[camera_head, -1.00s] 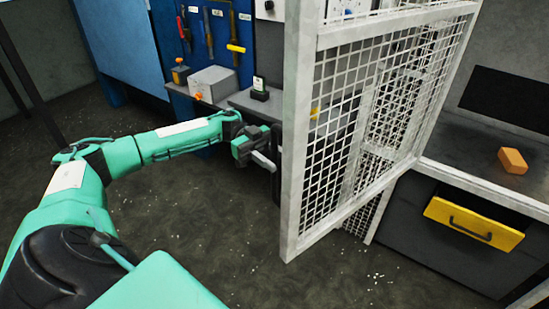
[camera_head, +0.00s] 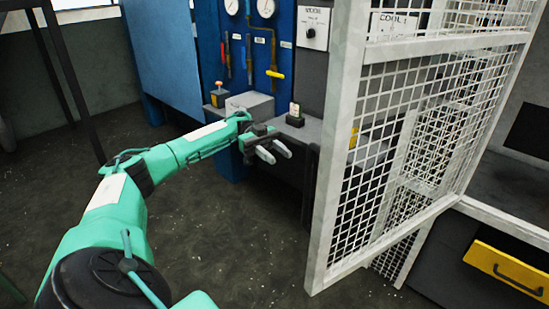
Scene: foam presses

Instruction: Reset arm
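My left arm comes in from the lower left in teal green, bent at the elbow. My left gripper (camera_head: 276,153) is in the middle of the view, in front of a low grey shelf. Its two pale fingers are apart with nothing between them. It hangs clear, to the left of the white mesh door. My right gripper is not in view.
A white-framed mesh door (camera_head: 390,150) stands open just right of my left gripper. Behind are a blue panel (camera_head: 245,60) with gauges and levers, and a grey shelf (camera_head: 297,132). A yellow drawer (camera_head: 508,272) is at lower right. Floor (camera_head: 230,240) below the gripper is clear.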

